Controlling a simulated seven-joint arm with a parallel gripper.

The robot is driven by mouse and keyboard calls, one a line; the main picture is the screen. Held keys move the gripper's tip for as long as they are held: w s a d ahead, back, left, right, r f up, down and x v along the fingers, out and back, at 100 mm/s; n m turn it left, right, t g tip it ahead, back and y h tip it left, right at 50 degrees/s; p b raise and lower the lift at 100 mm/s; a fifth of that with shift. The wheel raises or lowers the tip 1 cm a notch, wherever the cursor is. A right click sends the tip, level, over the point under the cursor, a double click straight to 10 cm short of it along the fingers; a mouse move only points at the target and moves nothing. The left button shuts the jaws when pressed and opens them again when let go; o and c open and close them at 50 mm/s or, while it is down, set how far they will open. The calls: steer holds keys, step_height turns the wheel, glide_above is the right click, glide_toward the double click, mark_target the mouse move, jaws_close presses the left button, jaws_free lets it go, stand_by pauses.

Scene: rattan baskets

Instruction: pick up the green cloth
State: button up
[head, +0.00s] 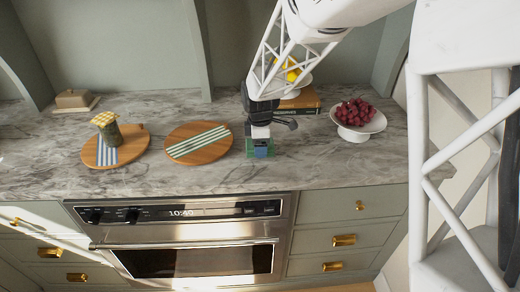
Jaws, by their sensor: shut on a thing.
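My gripper (260,140) points down above the front part of the marble counter. It is shut on a small green and blue thing (261,152), which shows just below the fingers. This thing is too small to tell if it is a folded cloth, and I cannot tell whether it touches the counter. A round wooden board (178,152) lies to the left of my gripper. A green and white striped band (198,143) crosses this board, and it looks like flat cloth or a print.
Another wooden board (135,150) with a blue-striped band and a yellow-checked jar (107,130) is at left. A butter dish (74,99) stands behind it. A white bowl of grapes (358,118) is at right. A book (303,101) and a bowl with yellow fruit (291,71) are behind my gripper.

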steer(key=s+d+r, duration=0.1)
steer(key=s, duration=0.7)
steer(key=s+d+r, duration=0.1)
steer(key=s+d, duration=0.1)
steer(key=s, duration=0.5)
steer(key=shift+s+r, duration=0.3)
steer(key=shift+s, duration=0.05)
steer(key=shift+d, duration=0.1)
steer(key=o, duration=0.3)
steer(key=shift+c, duration=0.8)
steer(key=w+a+r, duration=0.1)
steer(key=w+a, duration=0.3)
steer(key=w+a+r, duration=0.1)
steer(key=w+a, duration=0.3)
steer(key=w+a+r, duration=0.1)
steer(key=w+a, duration=0.3)
steer(key=a, duration=0.1)
steer(key=shift+w+r, duration=0.2)
steer(key=shift+r, duration=0.05)
steer(key=w+a, duration=0.2)
steer(key=a, duration=0.3)
steer(key=w+a+r, duration=0.1)
steer(key=w+a, duration=0.2)
steer(key=a, duration=0.2)
steer(key=w+a, duration=0.3)
steer(key=a, duration=0.2)
steer(key=shift+a+r, duration=0.35)
